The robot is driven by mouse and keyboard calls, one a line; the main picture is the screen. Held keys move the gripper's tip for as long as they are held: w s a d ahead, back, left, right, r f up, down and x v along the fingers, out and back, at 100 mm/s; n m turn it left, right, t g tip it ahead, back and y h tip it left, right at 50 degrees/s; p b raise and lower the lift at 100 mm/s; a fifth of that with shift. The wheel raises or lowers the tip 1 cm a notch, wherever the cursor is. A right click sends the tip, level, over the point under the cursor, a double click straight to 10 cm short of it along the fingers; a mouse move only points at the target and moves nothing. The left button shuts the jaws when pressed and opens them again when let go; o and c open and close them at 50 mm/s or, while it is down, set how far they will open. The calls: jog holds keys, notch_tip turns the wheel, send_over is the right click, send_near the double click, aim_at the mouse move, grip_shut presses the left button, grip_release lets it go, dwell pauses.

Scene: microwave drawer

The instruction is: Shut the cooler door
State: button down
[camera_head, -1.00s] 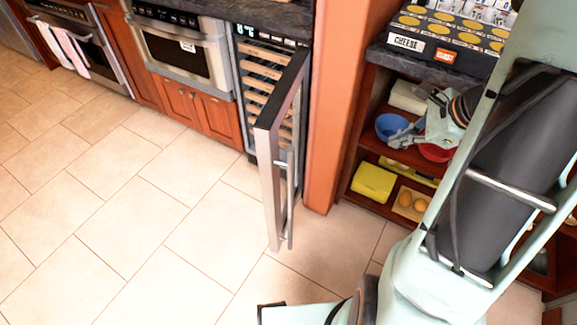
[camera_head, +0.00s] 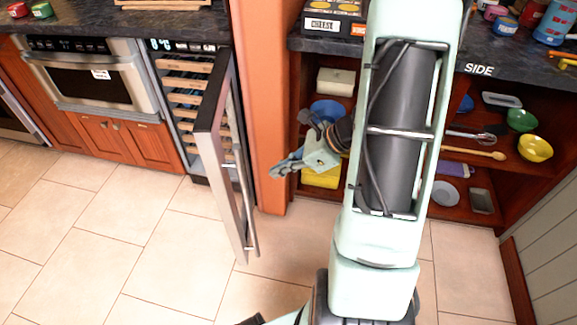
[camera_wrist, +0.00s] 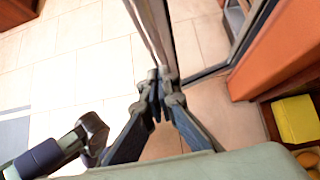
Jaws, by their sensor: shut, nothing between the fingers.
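The cooler (camera_head: 190,100) stands under the counter left of an orange wall end. Its door (camera_head: 222,165) is wide open, swung out toward me, with a steel frame and a vertical bar handle (camera_head: 243,190). Wooden racks show inside. My gripper (camera_head: 276,172) is to the right of the door, in front of the wall end and shelf. In the wrist view my gripper (camera_wrist: 158,82) is shut and empty, with the door's steel edge (camera_wrist: 150,30) just beyond its tips. I cannot tell whether they touch.
An orange wall end (camera_head: 262,110) stands between the cooler and an open shelf (camera_head: 480,160) with bowls and utensils. A microwave (camera_head: 95,80) is left of the cooler. The tiled floor (camera_head: 90,240) in front is clear.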

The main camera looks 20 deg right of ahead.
aim_at(243, 173)
jog(key=w+a+f+b, duration=0.1)
jog(key=w+a+f, duration=0.1)
jog(key=a, duration=0.3)
jog(key=shift+w, duration=0.75)
jog(key=shift+a+f, duration=0.15)
jog(key=shift+a, duration=0.1)
